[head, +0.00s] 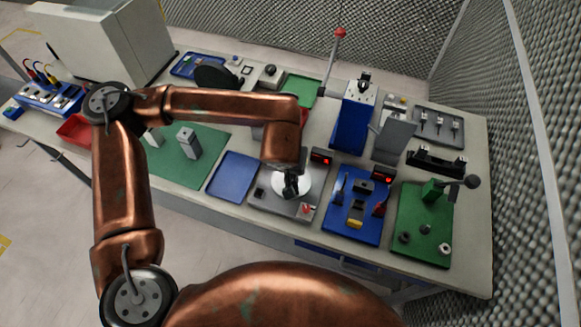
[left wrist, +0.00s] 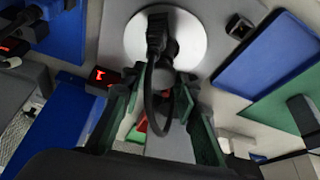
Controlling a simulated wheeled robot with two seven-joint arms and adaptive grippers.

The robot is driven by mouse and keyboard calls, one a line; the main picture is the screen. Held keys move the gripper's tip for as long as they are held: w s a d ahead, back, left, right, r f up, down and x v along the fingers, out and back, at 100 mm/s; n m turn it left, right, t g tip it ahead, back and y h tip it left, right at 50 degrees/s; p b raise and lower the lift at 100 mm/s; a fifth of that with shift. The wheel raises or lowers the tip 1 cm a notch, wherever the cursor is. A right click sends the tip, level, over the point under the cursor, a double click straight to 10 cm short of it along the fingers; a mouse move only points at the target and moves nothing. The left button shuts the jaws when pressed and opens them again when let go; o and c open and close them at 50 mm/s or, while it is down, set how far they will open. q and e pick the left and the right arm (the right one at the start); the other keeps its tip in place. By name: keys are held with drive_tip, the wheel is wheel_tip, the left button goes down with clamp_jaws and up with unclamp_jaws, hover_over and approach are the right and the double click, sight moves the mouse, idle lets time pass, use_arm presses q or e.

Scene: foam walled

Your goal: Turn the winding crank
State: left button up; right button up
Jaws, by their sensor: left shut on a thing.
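The winding crank has a white round disc (head: 304,186) on a grey plate (head: 270,205) near the front middle of the bench. In the left wrist view, the disc (left wrist: 195,42) lies at the top with a black crank arm (left wrist: 156,30) across it. My left gripper (head: 291,186) reaches down over the disc and covers part of the crank. In the left wrist view, my left gripper (left wrist: 166,88) is shut on the dark crank handle (left wrist: 171,76), with a finger on each side. A dark curved strip partly hides the grip. My right gripper is out of view.
A blue tray (head: 232,176) lies left of the crank plate. A blue board (head: 345,228) with small levers lies to its right, and a green board (head: 412,240) with a ball-ended lever stands further right. A small red-lit display (head: 321,157) sits just behind the crank.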

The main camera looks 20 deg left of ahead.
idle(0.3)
use_arm(q)
drive_tip(key=o, duration=1.1)
drive_tip(key=v, duration=1.2)
